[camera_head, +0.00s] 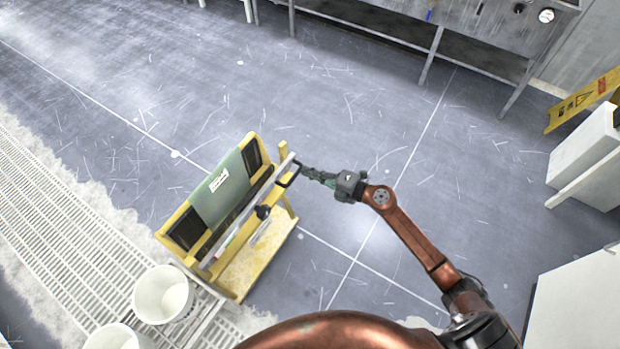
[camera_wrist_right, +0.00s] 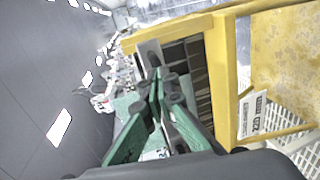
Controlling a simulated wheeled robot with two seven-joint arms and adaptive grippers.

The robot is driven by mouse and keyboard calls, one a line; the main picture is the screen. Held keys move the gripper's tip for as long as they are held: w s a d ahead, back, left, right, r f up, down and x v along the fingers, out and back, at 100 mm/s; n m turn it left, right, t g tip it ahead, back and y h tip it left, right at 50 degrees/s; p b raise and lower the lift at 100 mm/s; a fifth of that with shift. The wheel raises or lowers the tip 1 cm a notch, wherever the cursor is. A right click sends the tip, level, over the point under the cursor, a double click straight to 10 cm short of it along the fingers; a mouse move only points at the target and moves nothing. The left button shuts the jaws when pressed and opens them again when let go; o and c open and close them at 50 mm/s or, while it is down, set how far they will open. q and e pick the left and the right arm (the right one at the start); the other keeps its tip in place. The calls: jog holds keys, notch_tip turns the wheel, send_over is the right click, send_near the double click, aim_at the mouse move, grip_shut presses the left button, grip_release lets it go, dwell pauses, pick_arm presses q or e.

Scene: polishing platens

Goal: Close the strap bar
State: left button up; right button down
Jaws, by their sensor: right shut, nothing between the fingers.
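The strap bar (camera_head: 240,222) is a long pale bar with a dark handle at its upper end, running along the front of a yellow cart (camera_head: 262,262). Behind it stands a grey-green panel (camera_head: 220,196) with a white label. My right gripper (camera_head: 304,170) is at the bar's upper right end, with its fingertips close to the dark handle; I cannot tell whether they touch. In the right wrist view the green fingers (camera_wrist_right: 164,84) are shut and empty, in front of a grey bar end and the yellow frame (camera_wrist_right: 222,70). My left gripper is not in view.
White buckets (camera_head: 164,294) stand on the grating left of the cart. White cabinets (camera_head: 575,300) and a yellow sign (camera_head: 582,100) are at the right. A metal bench (camera_head: 480,35) stands at the back. The grey floor around the cart is mostly clear.

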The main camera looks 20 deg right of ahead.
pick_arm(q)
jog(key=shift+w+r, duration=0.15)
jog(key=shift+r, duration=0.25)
pick_arm(e)
jog(key=shift+w+a+r, duration=0.2)
jog(key=shift+w+r, duration=0.1)
jog(key=shift+w, duration=0.25)
jog(key=shift+r, duration=0.1)
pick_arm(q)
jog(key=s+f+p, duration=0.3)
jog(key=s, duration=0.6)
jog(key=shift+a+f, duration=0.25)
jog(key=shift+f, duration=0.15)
pick_arm(e)
jog(key=f+v, duration=0.1)
jog(key=v, duration=1.3)
jog(key=shift+s, duration=0.35)
pick_arm(q)
jog(key=shift+p, duration=0.3)
pick_arm(e)
jog(key=shift+d, duration=0.15)
